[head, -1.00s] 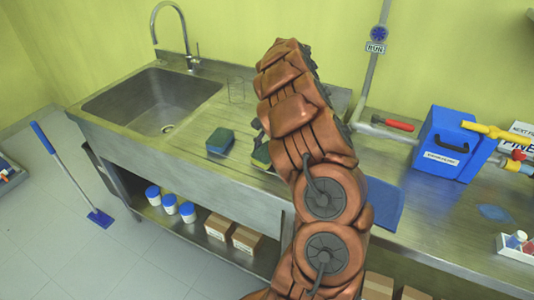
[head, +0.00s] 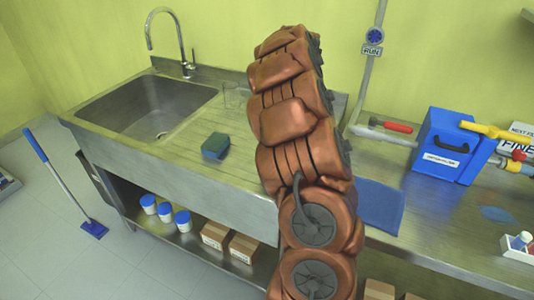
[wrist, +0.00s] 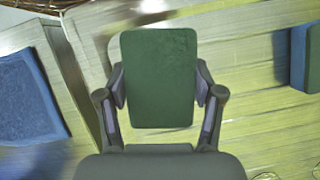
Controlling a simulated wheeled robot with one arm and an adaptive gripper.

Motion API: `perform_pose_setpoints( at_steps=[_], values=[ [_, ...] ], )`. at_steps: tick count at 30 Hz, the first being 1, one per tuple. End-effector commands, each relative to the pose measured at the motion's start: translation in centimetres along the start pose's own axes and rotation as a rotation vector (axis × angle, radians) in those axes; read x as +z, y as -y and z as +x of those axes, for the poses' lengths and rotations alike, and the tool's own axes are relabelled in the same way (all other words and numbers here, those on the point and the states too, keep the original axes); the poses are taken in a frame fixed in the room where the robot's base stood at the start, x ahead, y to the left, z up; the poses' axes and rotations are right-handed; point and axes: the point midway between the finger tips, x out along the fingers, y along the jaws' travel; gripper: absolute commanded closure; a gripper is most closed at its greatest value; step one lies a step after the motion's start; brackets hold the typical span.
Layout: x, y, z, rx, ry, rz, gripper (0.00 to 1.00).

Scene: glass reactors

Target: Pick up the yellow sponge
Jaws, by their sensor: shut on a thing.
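In the wrist view my gripper (wrist: 160,88) is shut on a sponge (wrist: 158,70), with one finger against each long side. The sponge's broad green face is toward the camera. Its sides are hidden, so no yellow shows now. In the head view my arm covers both the gripper and this sponge. A second sponge, green on top with blue sides (head: 215,146), lies on the ribbed drainboard (head: 185,150). It also shows at the right edge of the wrist view (wrist: 308,58), apart from the gripper.
The steel sink (head: 150,105) and tap are at left, with a clear glass beaker (head: 236,98) behind the drainboard. A blue mat (head: 380,207) lies right of my arm. A blue box (head: 450,148), pipes and a red-handled valve (head: 392,127) stand farther right.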

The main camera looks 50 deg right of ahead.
Motion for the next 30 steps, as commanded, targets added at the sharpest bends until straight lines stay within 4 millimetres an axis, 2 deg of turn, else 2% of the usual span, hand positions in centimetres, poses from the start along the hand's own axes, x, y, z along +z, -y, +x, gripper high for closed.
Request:
perform_pose_setpoints(
  at_steps=[9, 15, 21, 30],
  values=[
    [2.0, -6.2, 0.4, -0.003, 0.0, 0.0, 0.45],
    [2.9, -9.0, 0.4, -0.003, -0.002, 0.0, 0.45],
    [3.3, -10.4, 0.4, -0.001, -0.001, -0.001, 0.45],
    [3.4, -10.6, 0.3, 0.0, -0.001, -0.001, 0.45]
  ],
)
